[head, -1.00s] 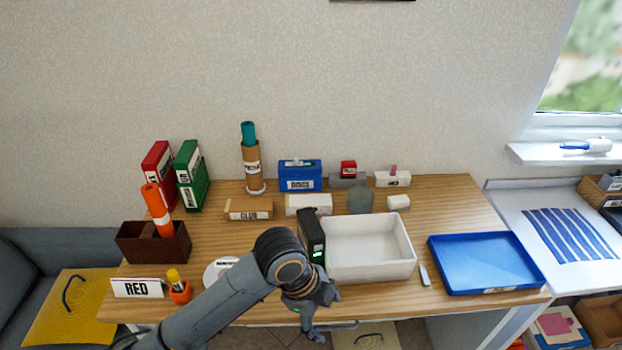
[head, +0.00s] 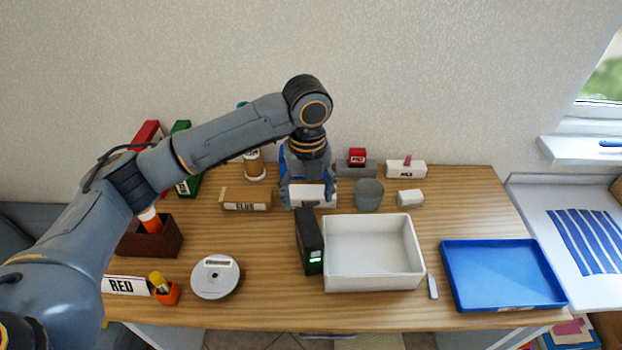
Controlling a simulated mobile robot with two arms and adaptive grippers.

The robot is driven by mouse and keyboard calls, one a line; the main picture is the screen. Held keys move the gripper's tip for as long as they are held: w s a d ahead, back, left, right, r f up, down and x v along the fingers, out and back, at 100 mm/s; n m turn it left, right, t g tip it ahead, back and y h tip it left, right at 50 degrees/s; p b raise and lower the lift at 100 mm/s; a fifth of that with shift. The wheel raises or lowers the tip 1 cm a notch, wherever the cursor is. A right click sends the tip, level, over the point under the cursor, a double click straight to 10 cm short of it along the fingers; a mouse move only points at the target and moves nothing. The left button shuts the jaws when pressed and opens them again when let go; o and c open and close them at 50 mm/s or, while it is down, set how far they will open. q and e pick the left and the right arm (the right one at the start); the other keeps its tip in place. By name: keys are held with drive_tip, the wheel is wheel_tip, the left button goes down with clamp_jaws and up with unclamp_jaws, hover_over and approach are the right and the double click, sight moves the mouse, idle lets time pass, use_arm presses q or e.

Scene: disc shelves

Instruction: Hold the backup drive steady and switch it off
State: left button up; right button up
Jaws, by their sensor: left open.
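The backup drive appears to be the upright black box (head: 309,242) with a lit green spot low on its front face. It stands on the table against or very close to the left side of a white bin. No switch can be made out on it. My left gripper (head: 309,200) is open and points down behind the drive, apart from it in the picture. Its fingers overlap a white box (head: 306,194) at the back; I cannot tell whether they touch it. My right gripper is out of view.
The white bin (head: 415,262) is empty. A blue tray (head: 450,300) lies to the right, a disc stack (head: 215,285) to the left. A "CLUB" box (head: 246,199) and a grey cup (head: 369,194) stand at the back. Table room is free left of the drive.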

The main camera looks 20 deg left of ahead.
sight(309, 224)
use_arm(q)
wheel_tip(309, 224, down, 4)
drive_tip(key=shift+r+p, duration=0.2)
drive_tip(key=shift+p, duration=0.15)
drive_tip(key=f+p, duration=0.1)
drive_tip(key=f, duration=0.5)
drive_tip(key=shift+w, duration=0.2)
drive_tip(key=shift+f, duration=0.95)
drive_tip(key=c, duration=0.7)
clamp_jaws()
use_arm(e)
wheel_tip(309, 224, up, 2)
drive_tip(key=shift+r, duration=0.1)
